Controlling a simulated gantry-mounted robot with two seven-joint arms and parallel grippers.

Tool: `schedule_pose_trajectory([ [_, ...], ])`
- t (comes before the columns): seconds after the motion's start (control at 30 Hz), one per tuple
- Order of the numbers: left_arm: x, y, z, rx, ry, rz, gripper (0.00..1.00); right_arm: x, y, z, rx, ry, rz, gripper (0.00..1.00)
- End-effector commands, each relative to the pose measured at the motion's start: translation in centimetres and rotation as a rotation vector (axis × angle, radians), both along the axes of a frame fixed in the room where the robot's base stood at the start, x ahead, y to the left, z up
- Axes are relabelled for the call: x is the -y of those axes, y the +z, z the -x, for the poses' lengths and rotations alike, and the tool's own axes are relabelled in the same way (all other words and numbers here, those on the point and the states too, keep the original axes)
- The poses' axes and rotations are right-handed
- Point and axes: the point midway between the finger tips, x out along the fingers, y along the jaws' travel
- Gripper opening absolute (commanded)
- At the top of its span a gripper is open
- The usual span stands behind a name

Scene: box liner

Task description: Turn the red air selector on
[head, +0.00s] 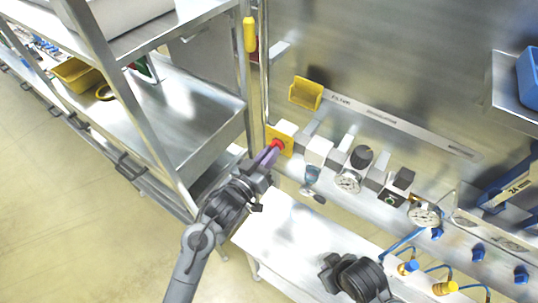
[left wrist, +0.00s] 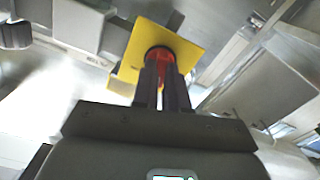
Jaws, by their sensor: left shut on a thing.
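The red air selector (head: 278,144) is a red knob on a yellow square plate (head: 284,131) at the left end of the row of air fittings. In the left wrist view the red knob (left wrist: 160,56) sits at the middle of the tilted yellow plate (left wrist: 182,43). My left gripper (head: 270,155) reaches up to the knob from below left. In the left wrist view its two dark fingers (left wrist: 162,84) are shut on the red knob and hide part of it. A dark gripper (head: 352,278), apparently my right one, is at the bottom; its fingers cannot be made out.
To the right of the selector are a filter bowl (head: 313,172), a gauge (head: 348,181), a black-knobbed block (head: 398,187) and another gauge (head: 424,213). A metal shelf rack (head: 195,110) stands close on the left. A white bench (head: 285,232) lies below.

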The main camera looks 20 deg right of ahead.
Motion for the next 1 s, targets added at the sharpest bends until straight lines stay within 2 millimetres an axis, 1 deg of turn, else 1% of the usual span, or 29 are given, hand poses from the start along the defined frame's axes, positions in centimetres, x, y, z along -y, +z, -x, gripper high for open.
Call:
schedule_pose_trajectory([
  [0.6, 0.0, -0.3, 0.0, 0.481, -0.001, -0.344, 0.0, -0.2, -2.7, 0.0, 0.0, -0.006, -0.009, 0.0],
  [1.0, 0.0, -0.2, 0.0, 0.744, -0.001, -0.532, 0.0, -0.2, -4.6, 0.0, 0.0, -0.006, -0.009, 0.0],
])
